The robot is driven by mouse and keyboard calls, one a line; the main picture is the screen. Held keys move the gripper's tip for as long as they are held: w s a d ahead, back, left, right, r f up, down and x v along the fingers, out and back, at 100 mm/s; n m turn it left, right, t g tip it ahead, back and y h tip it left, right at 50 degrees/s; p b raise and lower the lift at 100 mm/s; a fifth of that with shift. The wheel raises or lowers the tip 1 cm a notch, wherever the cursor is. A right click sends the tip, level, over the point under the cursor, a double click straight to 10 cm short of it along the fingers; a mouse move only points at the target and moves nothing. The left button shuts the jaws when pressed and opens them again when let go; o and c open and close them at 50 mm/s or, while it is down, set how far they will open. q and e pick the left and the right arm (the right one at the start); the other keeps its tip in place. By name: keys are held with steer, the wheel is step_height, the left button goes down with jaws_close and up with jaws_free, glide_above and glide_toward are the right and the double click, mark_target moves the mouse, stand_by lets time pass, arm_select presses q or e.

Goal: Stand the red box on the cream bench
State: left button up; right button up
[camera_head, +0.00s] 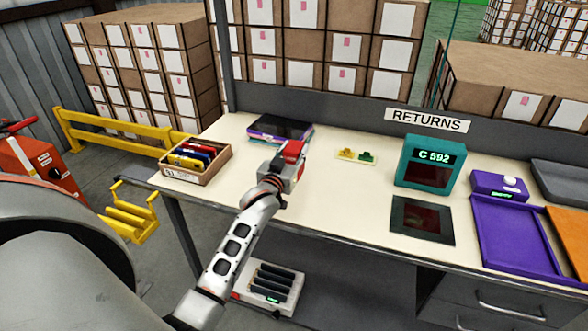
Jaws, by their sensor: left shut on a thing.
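A red box (293,150) shows at the end of my left arm, near the middle of the cream bench (330,195). My left gripper (290,168) is shut on it, and the gripper partly hides it. The box's lower part is hidden, so I cannot tell whether it touches the bench top. My right gripper is not in view.
A carton of coloured items (172,175) stands at the bench's left end. Dark flat boxes (268,127) lie behind the gripper. A teal display (408,165), a dark pad (421,222) and a purple tray (520,240) are to the right. Bench around the gripper's right is clear.

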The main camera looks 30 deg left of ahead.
arm_select(q)
steer(key=shift+f+b, duration=0.5)
steer(key=shift+f, duration=2.45)
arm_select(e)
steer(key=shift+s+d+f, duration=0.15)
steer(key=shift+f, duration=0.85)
arm_select(q)
steer(key=shift+f, duration=0.1)
steer(key=o, duration=1.2)
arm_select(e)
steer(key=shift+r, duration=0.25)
arm_select(q)
steer(key=v, duration=1.1)
steer(key=shift+s, duration=0.3)
steer(key=s+d+f+m+g+h, duration=0.6)
steer(key=s+d+f+m+h, duration=0.1)
steer(key=s+d+f, duration=1.3)
steer(key=s+f, duration=0.1)
steer(key=s, duration=0.2)
steer(key=shift+s+d+f+g, duration=0.25)
steer(key=shift+s+f+g, duration=0.05)
steer(key=shift+s, duration=0.05)
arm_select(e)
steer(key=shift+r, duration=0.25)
